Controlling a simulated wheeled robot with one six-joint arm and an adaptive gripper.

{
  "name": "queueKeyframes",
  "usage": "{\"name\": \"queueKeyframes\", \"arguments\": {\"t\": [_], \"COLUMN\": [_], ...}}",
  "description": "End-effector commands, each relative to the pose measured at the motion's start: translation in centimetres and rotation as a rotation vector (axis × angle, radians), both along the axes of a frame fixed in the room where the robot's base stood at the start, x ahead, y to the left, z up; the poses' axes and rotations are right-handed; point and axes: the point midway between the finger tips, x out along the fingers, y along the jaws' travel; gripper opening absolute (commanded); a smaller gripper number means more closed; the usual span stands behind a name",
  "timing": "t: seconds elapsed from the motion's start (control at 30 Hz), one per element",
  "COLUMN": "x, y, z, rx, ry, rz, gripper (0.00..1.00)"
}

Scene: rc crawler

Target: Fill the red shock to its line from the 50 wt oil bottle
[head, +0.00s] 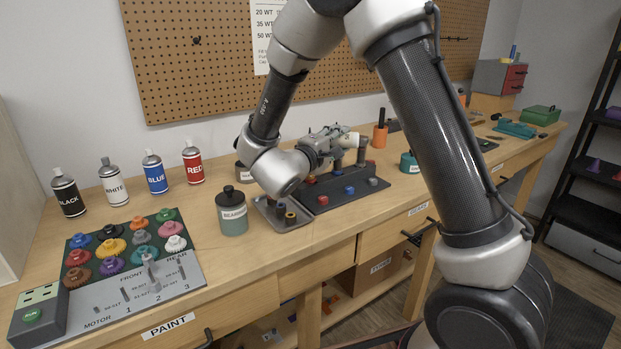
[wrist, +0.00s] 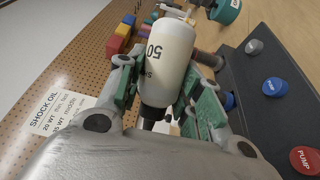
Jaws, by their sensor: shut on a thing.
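My gripper (wrist: 168,90) is shut on a white bottle (wrist: 172,55) marked 50, with its dark neck (wrist: 152,112) toward the bottom of the wrist view. In the head view, my gripper (head: 335,143) holds the bottle (head: 349,141) tilted well over, above the dark pump board (head: 330,197). No oil stream is visible.
A dark green bearing jar (head: 232,212) stands left of the tray. Paint bottles (head: 156,172) and a gear board (head: 125,250) are further left.

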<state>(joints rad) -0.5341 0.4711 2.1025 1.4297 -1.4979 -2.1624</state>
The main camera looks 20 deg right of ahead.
Motion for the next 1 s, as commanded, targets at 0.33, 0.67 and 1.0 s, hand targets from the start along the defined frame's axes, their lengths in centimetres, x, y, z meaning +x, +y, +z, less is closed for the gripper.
{"name": "queueKeyframes", "arguments": {"t": [0.33, 0.67, 1.0], "x": [0.0, 0.1, 0.1], "y": [0.1, 0.2, 0.2], "z": [-0.9, -1.8, -1.9], "rx": [0.113, 0.232, 0.232], "ry": [-0.06, -0.121, -0.121], "rz": [0.0, 0.0, 0.0], "gripper": [0.1, 0.1, 0.1]}}
